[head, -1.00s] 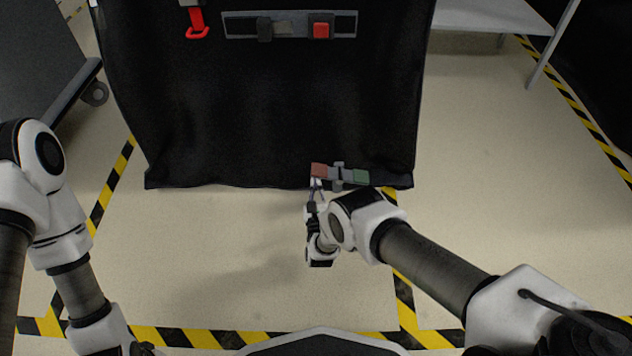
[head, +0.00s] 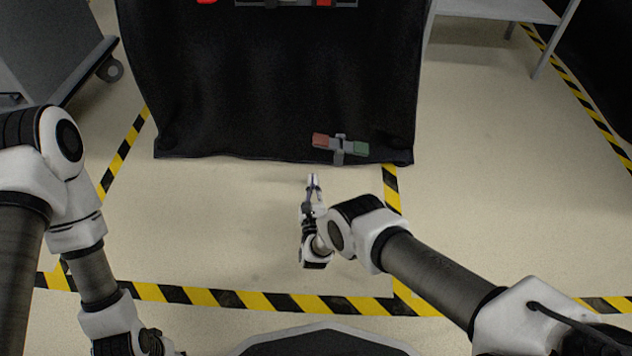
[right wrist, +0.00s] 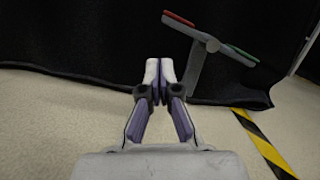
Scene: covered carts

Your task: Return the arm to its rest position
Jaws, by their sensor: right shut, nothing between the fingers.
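My right gripper (head: 313,181) is shut and empty, a little in front of the lower edge of the black cover. In the right wrist view its two fingertips (right wrist: 159,72) meet with nothing between them. My right arm (head: 435,280) comes in from the lower right. My left arm (head: 92,270) hangs at the left side of the head view. The left gripper (head: 150,345) is only partly visible at the bottom edge, and its fingers are cut off.
A black cover (head: 270,90) hangs over a cart ahead. A grey rocker piece (head: 341,146) with red and green ends is on its lower part; it also shows in the right wrist view (right wrist: 208,42). A grey cart (head: 55,40) stands left. Striped tape (head: 250,301) marks open floor.

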